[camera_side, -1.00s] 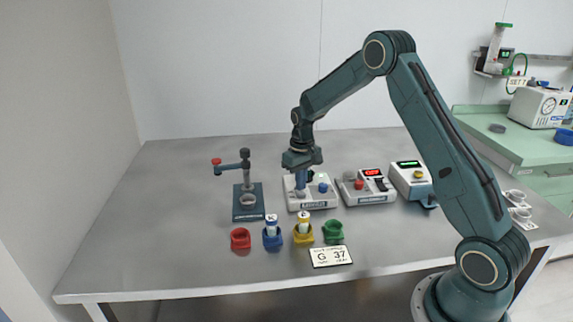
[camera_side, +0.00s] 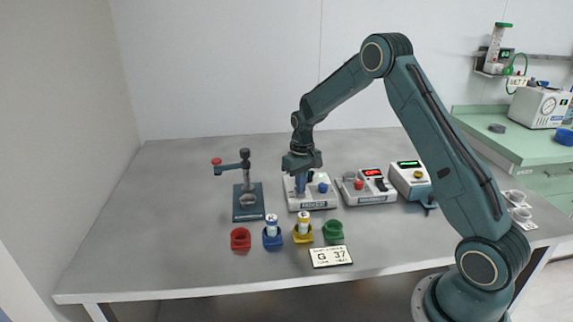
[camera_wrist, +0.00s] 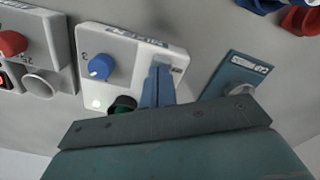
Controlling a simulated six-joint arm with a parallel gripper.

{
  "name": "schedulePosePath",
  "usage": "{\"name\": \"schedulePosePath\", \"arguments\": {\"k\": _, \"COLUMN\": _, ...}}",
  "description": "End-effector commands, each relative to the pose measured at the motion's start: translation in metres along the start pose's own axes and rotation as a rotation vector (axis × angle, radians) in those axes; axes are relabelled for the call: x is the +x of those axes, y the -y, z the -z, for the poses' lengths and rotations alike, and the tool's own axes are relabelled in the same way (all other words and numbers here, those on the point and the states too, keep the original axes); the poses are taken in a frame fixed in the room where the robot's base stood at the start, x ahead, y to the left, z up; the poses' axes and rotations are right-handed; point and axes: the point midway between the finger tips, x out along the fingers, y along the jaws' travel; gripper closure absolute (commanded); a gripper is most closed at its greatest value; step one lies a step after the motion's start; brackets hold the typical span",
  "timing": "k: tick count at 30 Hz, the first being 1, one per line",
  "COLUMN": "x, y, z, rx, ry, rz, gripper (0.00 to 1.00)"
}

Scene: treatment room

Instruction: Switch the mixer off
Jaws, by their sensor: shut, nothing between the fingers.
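The mixer (camera_side: 322,203) is a white box with a name label on its front, standing on the grey table. It has a blue knob (camera_side: 323,188), which also shows in the wrist view (camera_wrist: 100,67). In the wrist view the mixer (camera_wrist: 120,45) also has a small pale lamp (camera_wrist: 97,103) that looks lit and a dark green round part (camera_wrist: 122,104). My gripper (camera_side: 301,191) points down over the left part of the mixer. In the wrist view its fingers (camera_wrist: 161,72) are shut and empty, beside the blue knob. They hide the part beneath, and I cannot tell whether they touch it.
A unit with a red OFF display (camera_side: 372,172) stands right of the mixer, then a green-display unit (camera_side: 407,180). A teal stand (camera_side: 247,214) is on the left. Red (camera_side: 240,239), blue (camera_side: 272,243), yellow (camera_side: 303,238) and green (camera_side: 333,232) holders and a card (camera_side: 330,256) lie in front.

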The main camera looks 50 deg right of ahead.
Motion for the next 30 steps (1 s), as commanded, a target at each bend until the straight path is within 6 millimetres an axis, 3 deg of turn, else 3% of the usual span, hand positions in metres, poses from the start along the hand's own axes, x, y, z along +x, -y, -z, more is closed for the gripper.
{"name": "schedulePosePath", "arguments": {"k": 19, "x": 0.005, "y": 0.0, "z": 0.0, "rx": 0.0, "ry": 0.0, "rz": 0.0, "gripper": 1.0}}
{"name": "schedulePosePath", "arguments": {"k": 30, "x": -0.013, "y": 0.0, "z": 0.0, "rx": 0.0, "ry": -0.002, "rz": 0.0, "gripper": 1.0}}
